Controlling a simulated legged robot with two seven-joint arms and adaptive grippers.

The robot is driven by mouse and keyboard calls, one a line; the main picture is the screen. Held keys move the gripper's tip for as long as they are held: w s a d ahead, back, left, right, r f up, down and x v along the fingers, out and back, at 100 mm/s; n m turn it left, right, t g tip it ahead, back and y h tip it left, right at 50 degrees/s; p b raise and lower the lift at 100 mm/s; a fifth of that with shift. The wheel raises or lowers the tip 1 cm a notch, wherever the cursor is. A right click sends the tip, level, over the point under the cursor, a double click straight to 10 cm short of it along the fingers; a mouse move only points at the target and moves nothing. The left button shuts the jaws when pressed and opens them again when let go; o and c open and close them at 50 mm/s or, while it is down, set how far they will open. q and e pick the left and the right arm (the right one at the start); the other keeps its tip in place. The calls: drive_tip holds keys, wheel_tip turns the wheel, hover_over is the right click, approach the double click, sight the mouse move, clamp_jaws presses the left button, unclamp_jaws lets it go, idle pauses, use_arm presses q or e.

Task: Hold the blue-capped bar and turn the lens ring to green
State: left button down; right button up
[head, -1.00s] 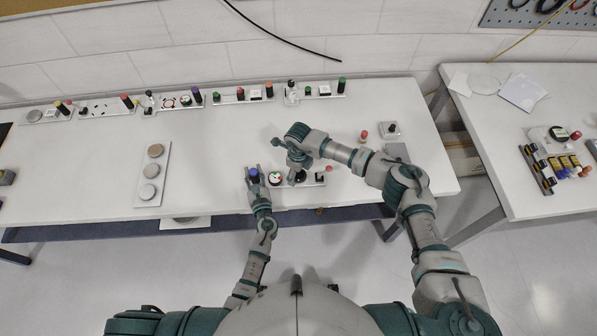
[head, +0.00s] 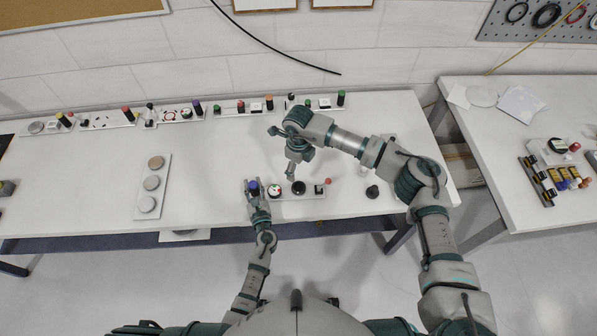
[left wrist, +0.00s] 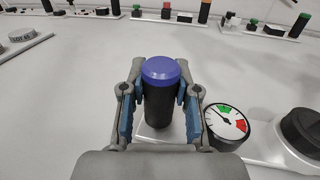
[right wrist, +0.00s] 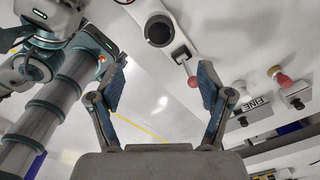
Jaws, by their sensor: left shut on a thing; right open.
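The blue-capped bar (head: 253,188) is a black cylinder with a blue top, upright on a white plate. In the left wrist view the bar (left wrist: 160,95) stands between the fingers of my left gripper (left wrist: 158,112), which is shut on it. To its right is a round dial (left wrist: 227,122) with green and red sectors; its reading is too small to tell. Right of that is a black round part, apparently the lens ring (head: 298,188); it also shows in the right wrist view (right wrist: 159,30). My right gripper (head: 290,174) is open and empty, behind and apart from this ring.
A plate with grey discs (head: 151,183) lies to the left. Several fixtures line the table's back edge. The table between is clear.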

sight(299, 186)
drive_tip(key=shift+a, duration=0.1)
idle(0.5)
wheel_tip(299, 186, down, 12)
drive_tip(key=m, duration=0.3)
drive_tip(key=shift+r+m, duration=0.15)
drive_tip(key=shift+m, duration=0.15)
drive_tip(key=c, duration=1.2)
drive_tip(key=m, duration=0.5)
drive_tip(key=shift+m, duration=0.3)
